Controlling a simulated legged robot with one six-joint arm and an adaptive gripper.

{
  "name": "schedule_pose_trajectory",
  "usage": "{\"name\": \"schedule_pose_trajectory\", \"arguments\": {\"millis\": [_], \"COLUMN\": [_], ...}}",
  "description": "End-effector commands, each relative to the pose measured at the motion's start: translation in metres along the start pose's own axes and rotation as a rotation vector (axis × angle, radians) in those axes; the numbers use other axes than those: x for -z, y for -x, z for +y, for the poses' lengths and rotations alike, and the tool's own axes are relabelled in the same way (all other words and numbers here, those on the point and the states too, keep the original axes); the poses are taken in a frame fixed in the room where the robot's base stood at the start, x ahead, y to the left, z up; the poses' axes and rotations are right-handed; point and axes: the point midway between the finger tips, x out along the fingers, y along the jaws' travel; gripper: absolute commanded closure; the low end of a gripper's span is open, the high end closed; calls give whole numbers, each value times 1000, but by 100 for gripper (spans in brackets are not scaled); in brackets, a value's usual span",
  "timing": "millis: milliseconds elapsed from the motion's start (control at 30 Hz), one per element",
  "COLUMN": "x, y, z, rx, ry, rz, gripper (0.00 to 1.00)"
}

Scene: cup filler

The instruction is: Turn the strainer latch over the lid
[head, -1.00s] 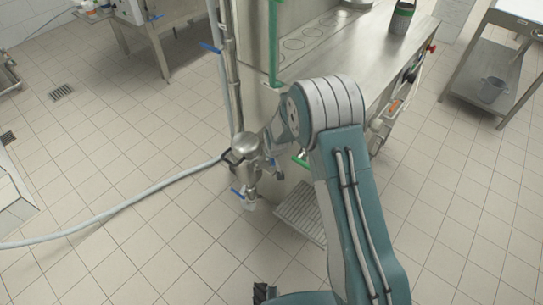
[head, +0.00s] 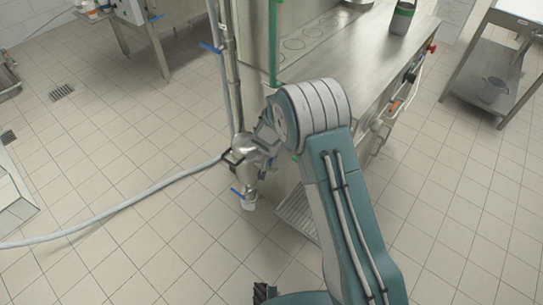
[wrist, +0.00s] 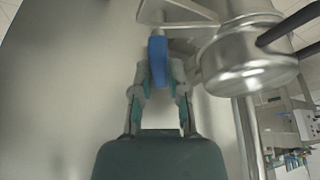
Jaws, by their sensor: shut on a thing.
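The strainer (head: 250,165) is a shiny steel body on the pipework left of the steel machine. In the wrist view its round steel top (wrist: 245,65) lies right of my gripper. My gripper (wrist: 158,75) is shut on a blue handle (wrist: 158,60), which stands upright between the two fingers. The handle meets steel parts (wrist: 180,20) beside the strainer; I cannot tell whether it belongs to the latch. A dark bar (wrist: 290,25) runs past the strainer at upper right.
A pale hose (head: 110,205) runs left from the strainer across the tiled floor. A vertical pipe (head: 232,95) rises behind it. Another blue lever (head: 237,192) sits low on the fitting. The steel machine (head: 345,60) stands at right, with a floor grate (head: 297,215) below.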

Motion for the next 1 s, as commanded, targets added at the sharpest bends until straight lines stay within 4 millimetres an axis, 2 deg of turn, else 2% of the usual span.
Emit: {"name": "schedule_pose_trajectory", "arguments": {"millis": [500, 1000], "x": [-2, -2], "y": [-1, -1], "z": [-3, -3], "rx": [-143, -184], "ry": [-351, -452], "rz": [-2, -3], "gripper": [100, 100]}}
